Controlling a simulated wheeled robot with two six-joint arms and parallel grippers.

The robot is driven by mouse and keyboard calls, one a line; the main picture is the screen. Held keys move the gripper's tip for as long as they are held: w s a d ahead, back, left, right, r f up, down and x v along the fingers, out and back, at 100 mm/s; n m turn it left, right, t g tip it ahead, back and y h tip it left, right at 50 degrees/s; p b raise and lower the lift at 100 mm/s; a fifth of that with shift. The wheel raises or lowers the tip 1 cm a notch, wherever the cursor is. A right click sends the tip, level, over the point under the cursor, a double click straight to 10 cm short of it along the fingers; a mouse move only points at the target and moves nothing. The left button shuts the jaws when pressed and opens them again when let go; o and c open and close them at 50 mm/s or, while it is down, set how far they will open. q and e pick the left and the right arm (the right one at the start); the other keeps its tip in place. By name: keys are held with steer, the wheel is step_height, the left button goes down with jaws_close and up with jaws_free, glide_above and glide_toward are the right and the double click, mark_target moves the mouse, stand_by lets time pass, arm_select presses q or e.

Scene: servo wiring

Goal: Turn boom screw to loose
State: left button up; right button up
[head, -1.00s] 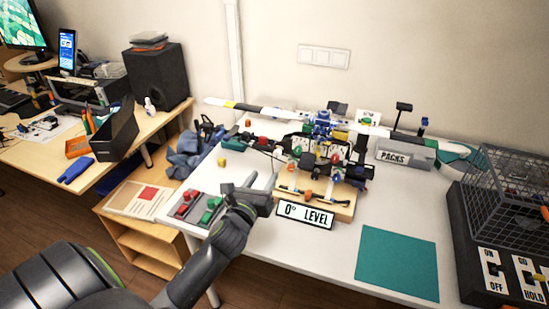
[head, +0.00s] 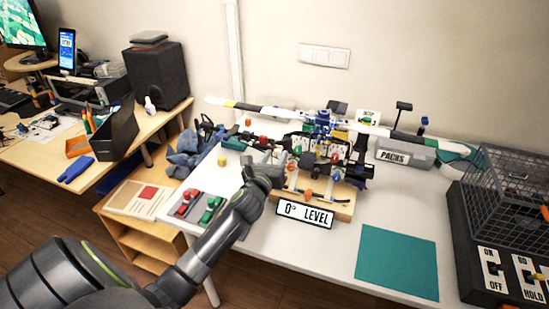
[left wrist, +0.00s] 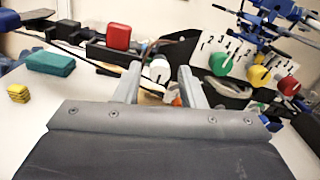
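The helicopter model with its blue rotor hub (head: 322,122) stands on a wooden base (head: 318,200). In the left wrist view a white round knob (left wrist: 159,68) with a dark mark shows between my fingertips; I cannot tell whether they touch it. No label shows which is the boom screw. My left gripper (head: 274,160) is open at the model's left side; it also shows in the left wrist view (left wrist: 160,71). My right gripper is not in view.
A "0° LEVEL" sign (head: 305,214) stands in front of the base. A red block (left wrist: 118,36) sits on a dark bar left of the fingers. A wire cage (head: 510,180) is at the right, and a teal mat (head: 397,262) lies at front right.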

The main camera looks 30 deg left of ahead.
arm_select(q)
jaws_close()
steer(key=shift+n, duration=0.4)
steer(key=shift+n+p, duration=0.35)
steer(key=shift+n, duration=0.65)
steer(key=n, duration=0.2)
steer(key=shift+n, duration=0.4)
steer(key=n, duration=0.5)
steer(key=shift+f, duration=0.1)
steer(key=n+b, duration=0.1)
steer(key=n, duration=0.4)
steer(key=shift+n, duration=0.3)
